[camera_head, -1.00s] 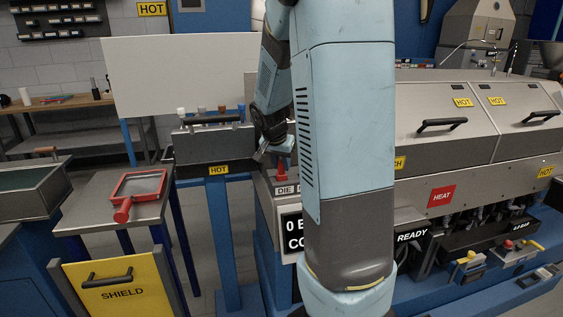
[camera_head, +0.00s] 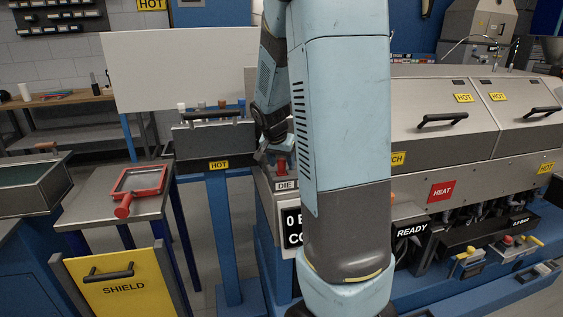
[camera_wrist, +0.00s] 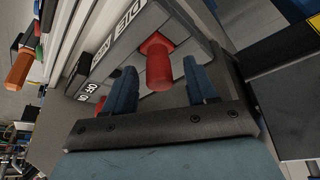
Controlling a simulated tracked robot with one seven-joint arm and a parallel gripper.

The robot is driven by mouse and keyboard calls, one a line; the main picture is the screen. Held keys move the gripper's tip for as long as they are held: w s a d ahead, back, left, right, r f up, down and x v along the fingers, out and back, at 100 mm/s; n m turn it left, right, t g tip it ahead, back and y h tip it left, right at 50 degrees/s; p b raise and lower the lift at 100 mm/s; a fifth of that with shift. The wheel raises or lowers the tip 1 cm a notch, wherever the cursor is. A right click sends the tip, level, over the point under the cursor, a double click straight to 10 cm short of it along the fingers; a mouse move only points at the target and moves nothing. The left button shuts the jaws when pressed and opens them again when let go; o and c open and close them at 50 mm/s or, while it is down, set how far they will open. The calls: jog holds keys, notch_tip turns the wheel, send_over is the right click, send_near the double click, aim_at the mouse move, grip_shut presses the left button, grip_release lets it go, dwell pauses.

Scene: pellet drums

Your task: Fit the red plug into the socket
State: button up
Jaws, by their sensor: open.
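The red plug (camera_wrist: 158,66) stands on the grey panel (camera_wrist: 185,36) beside the "DIE" label in the wrist view. In the head view the red plug (camera_head: 281,166) shows just below my gripper (camera_head: 272,150), partly hidden by my arm. In the wrist view my gripper (camera_wrist: 163,88) is open, with one blue finger on each side of the plug and its tips near it. I see gaps between the fingers and the plug. I cannot make out the socket, and the plug's lower end is hidden.
A machine with hot covers (camera_head: 445,105) fills the right. A grey box marked HOT (camera_head: 212,140) stands left of my gripper.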

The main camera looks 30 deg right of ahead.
jog(key=v, duration=1.3)
jog(key=shift+r, duration=0.3)
jog(key=shift+a, duration=0.1)
jog(key=s+a+r+n+t+y, duration=0.1)
jog(key=s+a+n, duration=0.4)
jog(key=s, duration=0.6)
jog(key=s+a+r+n+t+y, duration=0.1)
jog(key=s+a+n+y, duration=0.1)
jog(key=s+a+n, duration=0.3)
jog(key=s+a, duration=0.3)
jog(key=s, duration=0.3)
jog(key=shift+a+r+t+y, duration=0.25)
jog(key=shift+a+t+y, duration=0.05)
jog(key=shift+a+y, duration=0.1)
